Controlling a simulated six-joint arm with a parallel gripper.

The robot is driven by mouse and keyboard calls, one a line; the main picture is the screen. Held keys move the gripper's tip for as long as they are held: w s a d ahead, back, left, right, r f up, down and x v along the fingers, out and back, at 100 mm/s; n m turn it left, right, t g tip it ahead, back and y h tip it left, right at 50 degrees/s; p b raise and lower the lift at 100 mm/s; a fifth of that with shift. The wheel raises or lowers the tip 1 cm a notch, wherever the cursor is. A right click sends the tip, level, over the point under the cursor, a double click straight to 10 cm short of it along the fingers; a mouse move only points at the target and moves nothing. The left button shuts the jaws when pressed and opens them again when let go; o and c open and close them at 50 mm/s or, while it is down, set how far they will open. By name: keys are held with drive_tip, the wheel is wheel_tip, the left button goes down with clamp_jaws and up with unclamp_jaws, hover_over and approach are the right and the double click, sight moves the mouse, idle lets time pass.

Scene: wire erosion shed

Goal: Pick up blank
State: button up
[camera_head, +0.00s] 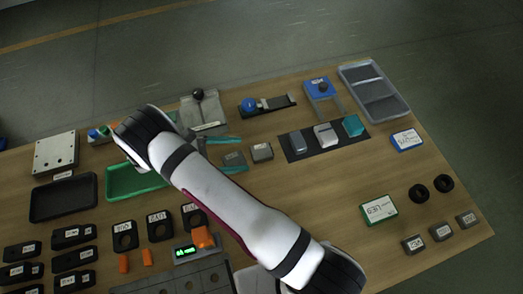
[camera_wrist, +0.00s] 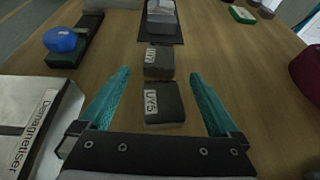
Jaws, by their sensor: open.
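Two dark grey blocks with white labels, which look like blanks, lie on the wooden table. The nearer block (camera_wrist: 172,101), labelled UY5, shows between my fingers in the wrist view; the farther block (camera_wrist: 159,62) lies just beyond it, around the fingertips. In the head view they are the left block (camera_head: 235,160) and the right block (camera_head: 262,152). My gripper (camera_wrist: 161,73) is open, its two teal fingers spread to either side of the blocks, and holds nothing. In the head view my gripper (camera_head: 243,154) is partly hidden behind my arm. The fingers' height above the table is unclear.
A demagnetiser (camera_wrist: 35,115) stands left of my fingers in the wrist view. A dark mat (camera_head: 295,153) bearing several blocks lies beyond the blanks. A green tray (camera_head: 118,187) is left of my arm. The table right of the blanks is mostly clear.

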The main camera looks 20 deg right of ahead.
sight(256, 153)
drive_tip(key=x, duration=0.4)
drive_tip(key=shift+d+f, duration=0.1)
drive_tip(key=shift+d, duration=0.3)
clamp_jaws()
